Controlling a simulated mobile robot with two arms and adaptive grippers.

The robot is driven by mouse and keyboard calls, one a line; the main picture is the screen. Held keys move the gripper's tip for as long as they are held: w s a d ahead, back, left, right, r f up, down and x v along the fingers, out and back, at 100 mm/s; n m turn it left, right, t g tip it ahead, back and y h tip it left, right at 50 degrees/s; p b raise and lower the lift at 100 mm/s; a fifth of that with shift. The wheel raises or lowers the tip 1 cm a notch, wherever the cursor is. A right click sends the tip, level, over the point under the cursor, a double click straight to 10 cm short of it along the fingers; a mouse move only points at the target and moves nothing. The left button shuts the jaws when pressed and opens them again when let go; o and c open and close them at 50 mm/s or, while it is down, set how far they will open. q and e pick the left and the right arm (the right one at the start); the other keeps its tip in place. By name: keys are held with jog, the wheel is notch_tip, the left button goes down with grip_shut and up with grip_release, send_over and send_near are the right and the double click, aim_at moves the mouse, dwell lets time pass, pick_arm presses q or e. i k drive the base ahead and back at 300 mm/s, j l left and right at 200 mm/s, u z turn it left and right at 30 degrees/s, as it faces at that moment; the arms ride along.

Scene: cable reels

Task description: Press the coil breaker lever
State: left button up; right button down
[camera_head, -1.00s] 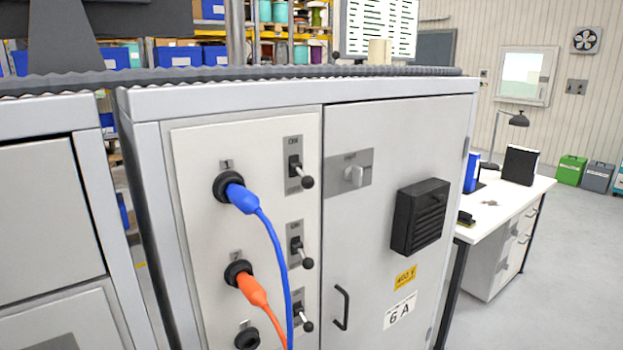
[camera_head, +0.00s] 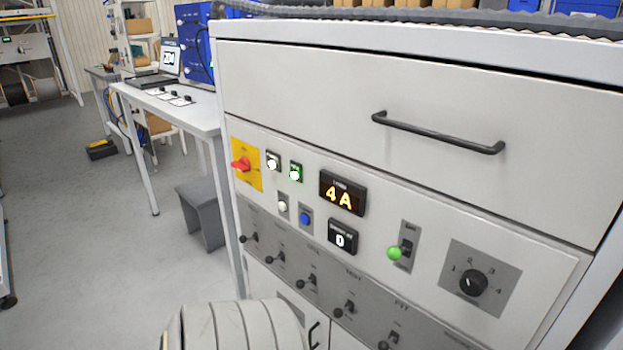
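A lever with a green ball tip (camera_head: 396,253) sits on a small grey plate on the cabinet's control panel, in the right half of the head view. Its label is too small to read surely. Below runs a grey strip (camera_head: 330,272) with a row of black-knobbed levers, one of them at the strip's middle (camera_head: 309,281). Their labels are too blurred to tell which is the coil breaker lever. Neither of my grippers is in view.
A drawer with a black handle (camera_head: 437,133) is above. A white table (camera_head: 180,112) and open floor (camera_head: 90,230) are left.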

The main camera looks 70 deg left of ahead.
aim_at(301, 284)
jog(key=u, duration=1.95)
